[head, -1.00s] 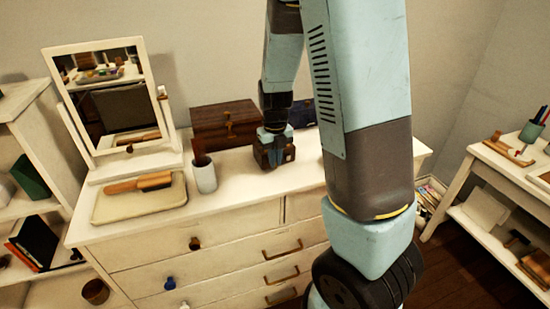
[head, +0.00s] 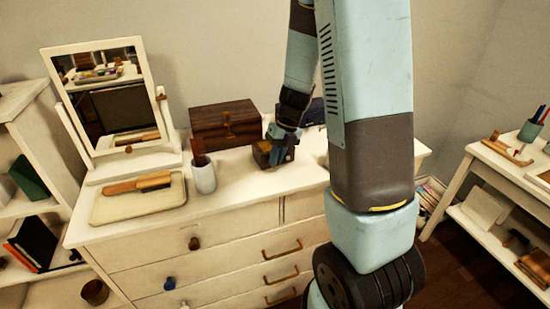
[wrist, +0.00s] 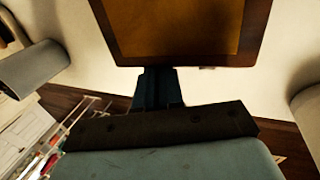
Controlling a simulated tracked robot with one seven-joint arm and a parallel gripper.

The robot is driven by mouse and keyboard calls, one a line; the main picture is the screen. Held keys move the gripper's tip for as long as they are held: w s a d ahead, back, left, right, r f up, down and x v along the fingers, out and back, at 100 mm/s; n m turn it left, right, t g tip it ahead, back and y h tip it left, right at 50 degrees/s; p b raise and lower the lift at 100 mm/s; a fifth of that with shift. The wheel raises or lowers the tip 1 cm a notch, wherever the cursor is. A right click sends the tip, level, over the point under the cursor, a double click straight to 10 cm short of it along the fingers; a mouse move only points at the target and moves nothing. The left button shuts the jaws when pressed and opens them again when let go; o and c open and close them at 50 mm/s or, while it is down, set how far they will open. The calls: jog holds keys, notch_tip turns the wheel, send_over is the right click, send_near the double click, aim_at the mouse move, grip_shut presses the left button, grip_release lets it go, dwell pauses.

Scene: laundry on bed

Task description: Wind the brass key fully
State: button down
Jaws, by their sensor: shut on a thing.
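A small wooden box (head: 262,154) stands on the white dresser top, and it also fills the top middle of the wrist view (wrist: 180,30). My gripper (head: 284,152) is at the box's right side, reaching down from above. In the wrist view my dark fingers (wrist: 158,88) are close together at the box's near edge. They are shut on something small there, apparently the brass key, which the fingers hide. How far the key is turned cannot be seen.
A grey cup (head: 204,177) stands left of the small box, and a larger dark wooden chest (head: 226,124) behind it. A tray with a brush (head: 140,184) and a tilting mirror (head: 108,98) stand farther left. The dresser's front strip is clear.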

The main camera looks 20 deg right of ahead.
jog(key=shift+d+f+y, duration=0.15)
jog(key=shift+d+y, duration=0.1)
jog(key=shift+y, duration=0.75)
jog(key=shift+d+f+y, duration=0.1)
jog(key=shift+d+y, duration=0.1)
jog(key=shift+y, duration=0.8)
jog(key=c, duration=1.3)
grip_release()
jog(key=v, duration=1.3)
jog(key=shift+w+d+r, duration=0.15)
jog(key=shift+w+d, duration=0.15)
jog(key=shift+d, duration=0.1)
jog(key=shift+c, duration=0.2)
